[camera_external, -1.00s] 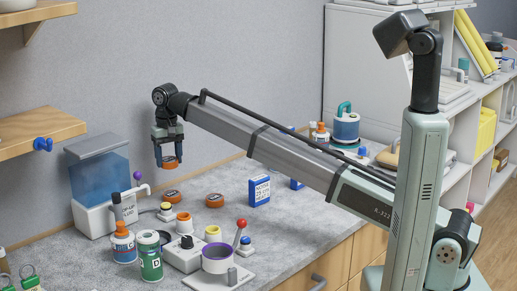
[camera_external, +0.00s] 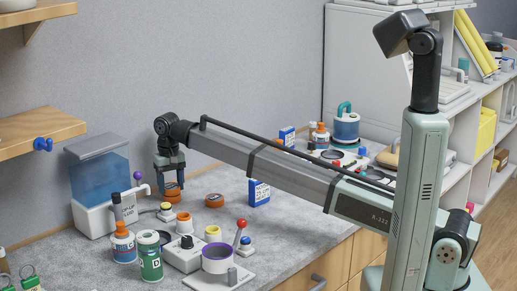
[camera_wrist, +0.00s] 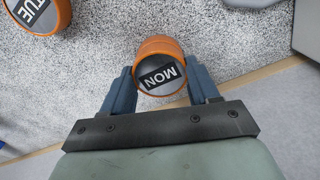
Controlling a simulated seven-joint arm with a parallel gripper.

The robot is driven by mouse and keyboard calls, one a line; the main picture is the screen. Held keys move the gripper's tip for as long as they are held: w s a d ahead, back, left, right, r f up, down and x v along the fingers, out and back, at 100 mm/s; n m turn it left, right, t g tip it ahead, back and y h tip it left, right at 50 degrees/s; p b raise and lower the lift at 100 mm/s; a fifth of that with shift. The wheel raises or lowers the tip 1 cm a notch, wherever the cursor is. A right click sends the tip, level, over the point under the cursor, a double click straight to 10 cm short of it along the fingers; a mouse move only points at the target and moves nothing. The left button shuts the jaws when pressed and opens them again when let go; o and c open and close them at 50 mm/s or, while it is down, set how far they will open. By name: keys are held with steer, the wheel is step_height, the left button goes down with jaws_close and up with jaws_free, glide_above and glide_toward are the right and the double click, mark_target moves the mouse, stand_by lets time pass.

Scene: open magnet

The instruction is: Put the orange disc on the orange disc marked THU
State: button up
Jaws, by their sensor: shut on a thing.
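My gripper (camera_external: 171,181) is low over the grey counter and shut on an orange disc (camera_external: 172,186). In the wrist view, the held disc (camera_wrist: 148,85) has a grey top with a black label reading MON, with a blue finger on each side. Another orange disc (camera_external: 173,197) is directly below it on the counter. Its top and any marking are hidden; I cannot tell whether the two touch. A third orange disc (camera_external: 214,201) lies apart to the right. A disc marked TUE (camera_wrist: 38,12) shows at the upper left of the wrist view.
A yellow-topped button (camera_external: 166,210) and an orange-rimmed cup (camera_external: 184,222) stand just in front of the discs. A blue box (camera_external: 259,192) stands to the right, and a water tank (camera_external: 99,178) to the left. The counter behind the discs is clear.

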mark_target(171, 186)
steer(key=shift+f, duration=0.1)
steer(key=o, duration=1.1)
steer(key=shift+c, duration=0.2)
step_height(171, 186, up, 12)
